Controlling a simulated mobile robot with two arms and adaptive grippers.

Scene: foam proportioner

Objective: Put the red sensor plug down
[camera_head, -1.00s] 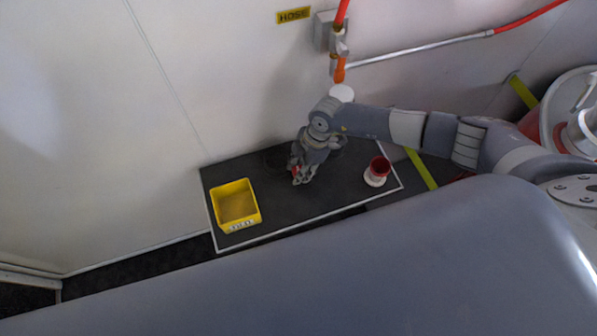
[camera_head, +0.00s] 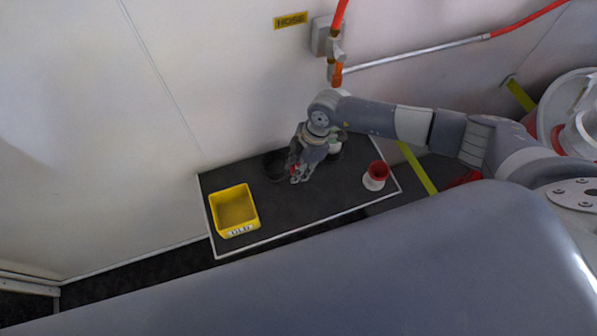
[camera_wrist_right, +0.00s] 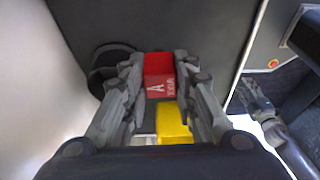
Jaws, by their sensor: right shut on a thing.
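The red sensor plug (camera_wrist_right: 157,75) is a red block with a white letter A and small white lettering. It sits between the fingers of my right gripper (camera_wrist_right: 160,82), which is shut on it. In the head view my right gripper (camera_head: 298,178) points down over the dark table, and only a bit of red shows at its fingers. I cannot tell whether the plug touches the table. A grey shape at the right of the wrist view looks like my left gripper (camera_wrist_right: 248,90); its jaws are too unclear to judge.
The dark table (camera_head: 330,195) has a pale edge and stands against the white wall. A yellow bin (camera_head: 221,212) is at its left, a red and white cup-like part (camera_head: 376,176) at its right. A black round part (camera_head: 273,166) stands beside my right gripper, near the wall.

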